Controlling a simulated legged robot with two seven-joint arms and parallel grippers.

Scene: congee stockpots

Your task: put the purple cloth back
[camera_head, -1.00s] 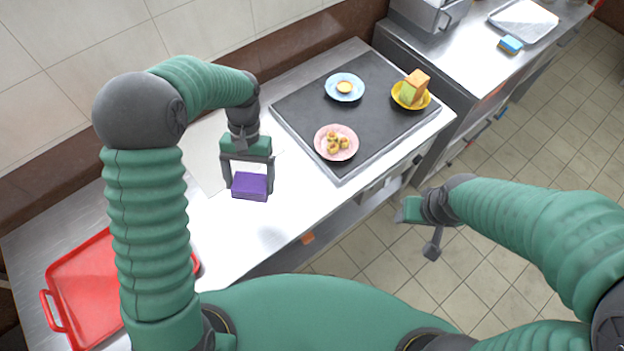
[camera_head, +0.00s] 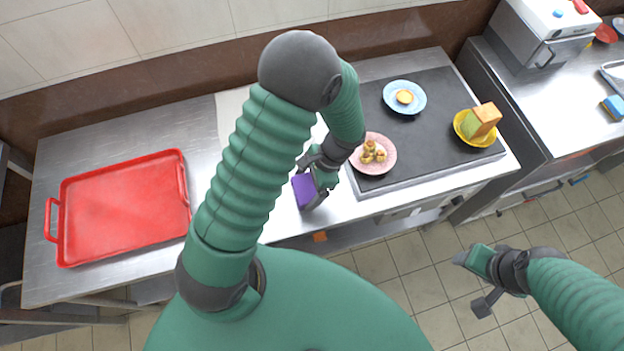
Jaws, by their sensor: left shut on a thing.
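The purple cloth (camera_head: 303,190) is a small folded block near the front edge of the steel counter, left of the dark griddle plate. My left gripper (camera_head: 314,187) is shut on it, and its fingers hide part of the cloth. I cannot tell whether the cloth touches the counter. My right gripper (camera_head: 468,280) is out over the tiled floor at the lower right, away from the counter.
A red tray (camera_head: 120,212) lies on the left of the counter (camera_head: 85,140). On the griddle plate (camera_head: 440,95) stand a pink plate (camera_head: 385,162) with food, a blue plate (camera_head: 390,92) and a yellow bowl (camera_head: 460,130). Bare counter lies between tray and cloth.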

